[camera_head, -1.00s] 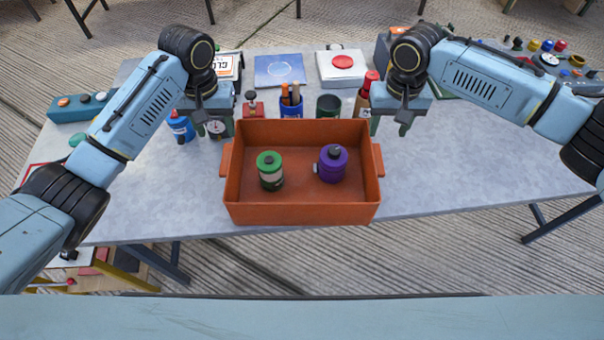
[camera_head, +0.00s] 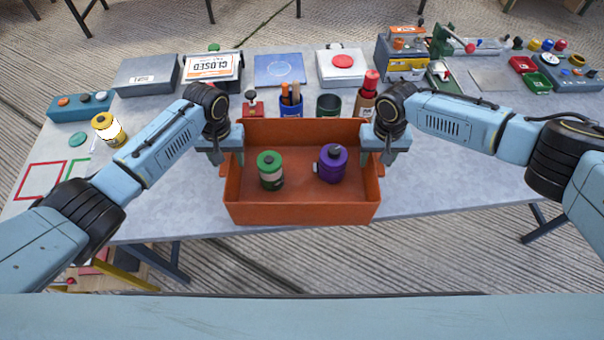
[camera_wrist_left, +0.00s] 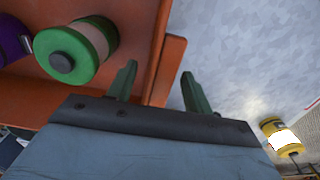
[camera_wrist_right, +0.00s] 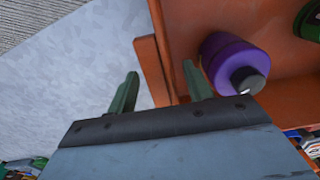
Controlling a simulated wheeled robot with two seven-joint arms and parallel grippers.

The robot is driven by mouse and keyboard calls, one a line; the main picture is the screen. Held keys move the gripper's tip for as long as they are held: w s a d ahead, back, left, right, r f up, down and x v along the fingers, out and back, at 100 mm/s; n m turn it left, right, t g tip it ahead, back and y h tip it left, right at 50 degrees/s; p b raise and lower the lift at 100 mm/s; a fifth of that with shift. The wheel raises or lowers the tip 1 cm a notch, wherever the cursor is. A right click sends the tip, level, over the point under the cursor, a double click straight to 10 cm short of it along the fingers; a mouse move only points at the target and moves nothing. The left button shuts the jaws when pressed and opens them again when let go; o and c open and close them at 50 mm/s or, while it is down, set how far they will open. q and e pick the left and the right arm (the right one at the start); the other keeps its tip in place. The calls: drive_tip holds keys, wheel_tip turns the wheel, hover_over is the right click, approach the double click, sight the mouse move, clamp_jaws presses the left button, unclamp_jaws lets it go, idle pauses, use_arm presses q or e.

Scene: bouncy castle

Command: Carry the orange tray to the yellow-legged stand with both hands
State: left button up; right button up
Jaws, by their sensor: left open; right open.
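The orange tray (camera_head: 300,213) sits on the grey table, holding a green-capped canister (camera_head: 270,170) and a purple canister (camera_head: 332,164). My left gripper (camera_head: 226,160) is open at the tray's left end. In the left wrist view its fingers (camera_wrist_left: 160,85) stand either side of the tray's wall and handle (camera_wrist_left: 168,65). My right gripper (camera_head: 378,160) is open at the right end. In the right wrist view its fingers (camera_wrist_right: 158,88) stand either side of the right handle (camera_wrist_right: 150,70). Yellow legs (camera_head: 122,273) show low at the left, partly hidden by the table and my left arm.
A blue pen cup (camera_head: 291,104), a dark green cup (camera_head: 328,106) and a red-capped bottle (camera_head: 367,92) stand just behind the tray. Bare table lies right of the tray.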

use_arm(q)
clamp_jaws()
use_arm(e)
clamp_jaws()
use_arm(q)
drive_tip(key=shift+w+r, duration=0.1)
drive_tip(key=shift+r, duration=0.1)
use_arm(e)
drive_tip(key=shift+w+r, duration=0.15)
drive_tip(key=shift+r, duration=0.05)
